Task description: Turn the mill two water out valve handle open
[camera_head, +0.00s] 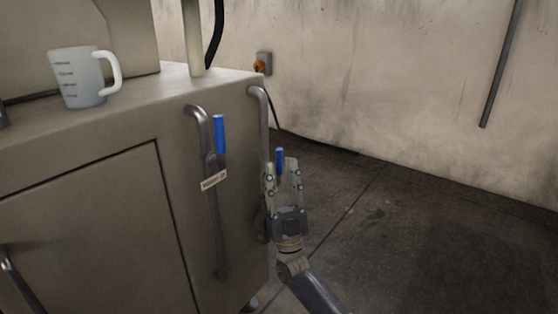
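Two grey pipes come out of the cabinet's right part and bend down. The left pipe (199,124) has an upright blue valve handle (219,134) and a small tag (214,180) whose print is too small to read. The right pipe (263,118) also has an upright blue handle (280,160). Which of them is the water out valve I cannot tell for sure. My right gripper (282,168) points up, fingers spread, with the right blue handle showing between its fingers. I see no clear contact. The gripper hides that valve's lower part. My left gripper is out of view.
The metal cabinet (80,210) fills the left side, with a door and a bar handle (18,282). A white measuring jug (80,78) stands on its top. A wall socket with an orange plug (260,67) is behind. The floor (420,230) at right is clear.

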